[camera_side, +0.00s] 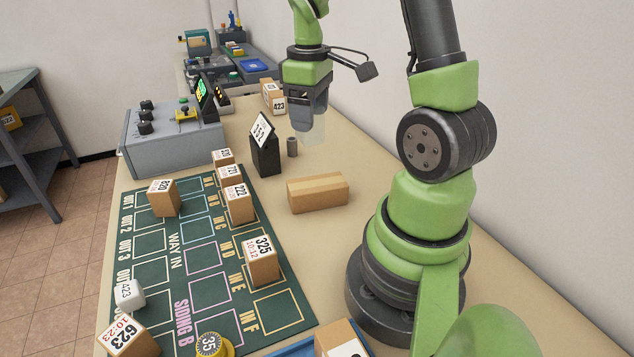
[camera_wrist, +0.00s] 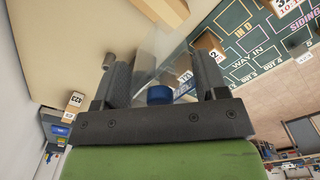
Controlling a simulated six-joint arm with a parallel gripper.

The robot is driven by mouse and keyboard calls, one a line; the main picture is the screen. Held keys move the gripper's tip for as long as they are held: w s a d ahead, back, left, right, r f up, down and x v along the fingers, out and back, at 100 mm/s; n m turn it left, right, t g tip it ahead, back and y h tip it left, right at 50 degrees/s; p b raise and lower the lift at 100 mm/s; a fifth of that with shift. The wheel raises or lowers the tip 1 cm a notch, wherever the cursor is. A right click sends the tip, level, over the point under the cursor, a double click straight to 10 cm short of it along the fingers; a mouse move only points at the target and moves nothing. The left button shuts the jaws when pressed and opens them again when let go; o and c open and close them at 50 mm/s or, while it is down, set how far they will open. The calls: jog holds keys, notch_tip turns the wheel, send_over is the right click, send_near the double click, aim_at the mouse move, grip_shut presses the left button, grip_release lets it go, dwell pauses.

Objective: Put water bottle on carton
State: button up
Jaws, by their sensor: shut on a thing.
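The water bottle is clear with a blue cap. My gripper (camera_side: 308,104) is shut on the bottle and holds it in the air above the table. In the side view the bottle's clear lower part (camera_side: 312,132) hangs below the fingers. In the wrist view the blue cap (camera_wrist: 160,94) shows between the fingers, with the clear body (camera_wrist: 160,52) beyond it. A plain brown carton (camera_side: 318,193) lies on the table, nearer the side camera than the bottle. A part of the carton also shows at the top of the wrist view (camera_wrist: 166,10).
A black stand with a white label (camera_side: 265,147) and a small grey cylinder (camera_side: 292,147) stand near the bottle. The green mat (camera_side: 160,240) with numbered boxes lies to the left. A grey control console (camera_side: 172,143) stands behind it. The table around the carton is bare.

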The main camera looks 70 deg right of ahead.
aim_at(319, 135)
jog(key=shift+s+d, duration=0.3)
jog(key=shift+s, duration=0.15)
jog(key=f, duration=0.5)
jog(key=shift+s+d, duration=0.1)
jog(key=shift+s, duration=0.1)
jog(key=shift+f, duration=2.4)
jog(key=shift+f, duration=0.1)
jog(key=o, duration=0.9)
jog(key=shift+w, duration=0.1)
